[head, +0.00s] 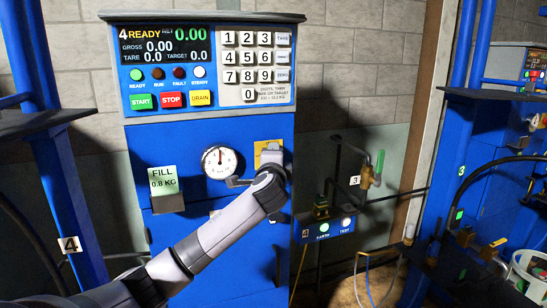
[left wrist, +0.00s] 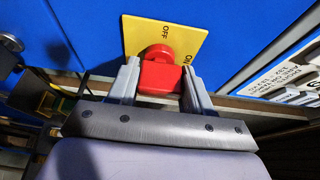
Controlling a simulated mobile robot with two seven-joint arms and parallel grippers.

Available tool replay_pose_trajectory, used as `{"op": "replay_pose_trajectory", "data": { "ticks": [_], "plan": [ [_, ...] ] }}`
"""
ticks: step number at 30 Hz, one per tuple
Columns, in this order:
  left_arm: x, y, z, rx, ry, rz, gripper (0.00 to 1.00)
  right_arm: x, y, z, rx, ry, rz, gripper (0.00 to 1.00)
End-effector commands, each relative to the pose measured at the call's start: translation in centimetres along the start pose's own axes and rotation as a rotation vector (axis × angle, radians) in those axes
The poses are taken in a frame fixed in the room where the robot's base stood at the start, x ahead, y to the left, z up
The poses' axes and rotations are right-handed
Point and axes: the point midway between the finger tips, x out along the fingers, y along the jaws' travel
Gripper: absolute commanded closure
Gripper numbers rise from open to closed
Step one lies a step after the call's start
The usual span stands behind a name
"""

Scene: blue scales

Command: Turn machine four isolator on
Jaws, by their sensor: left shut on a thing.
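The isolator is a red rotary handle (left wrist: 160,75) on a yellow plate (left wrist: 190,42) marked OFF and ON, fixed to the blue front of machine four. In the left wrist view my left gripper (left wrist: 159,84) has its two grey fingers on either side of the red handle, shut on it. OFF is beyond the handle and ON is to its right; I cannot tell exactly which mark the handle points to. In the head view the yellow plate (head: 262,147) shows only partly behind my left gripper (head: 271,164), and the red handle is hidden. My right gripper is not in view.
The console panel (head: 210,65) above reads 4 READY with zeros; its READY lamp is green. A dial gauge (head: 219,162) and a FILL 0.8 KG label (head: 163,181) sit left of the plate. An EARTH/TEST box (head: 330,227) and pipes stand to the right.

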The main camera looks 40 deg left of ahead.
Motion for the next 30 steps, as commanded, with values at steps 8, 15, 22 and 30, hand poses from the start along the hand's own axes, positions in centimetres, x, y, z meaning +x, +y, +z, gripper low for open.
{"op": "replay_pose_trajectory", "data": {
  "ticks": [8, 15, 22, 30],
  "plan": [
    [0.0, 0.1, -0.1, 0.005, 0.001, 0.002, 0.81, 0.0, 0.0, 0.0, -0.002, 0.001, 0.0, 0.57],
    [0.0, 0.1, 0.0, 0.003, 0.0, 0.002, 0.3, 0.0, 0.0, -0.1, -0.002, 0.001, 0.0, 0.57],
    [-0.2, 0.1, 0.0, 0.002, 0.001, 0.001, 0.3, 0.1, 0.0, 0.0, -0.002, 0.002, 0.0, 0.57],
    [-3.0, 0.2, -0.1, 0.001, 0.002, 0.0, 0.3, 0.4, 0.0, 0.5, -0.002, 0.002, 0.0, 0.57]
  ]
}}
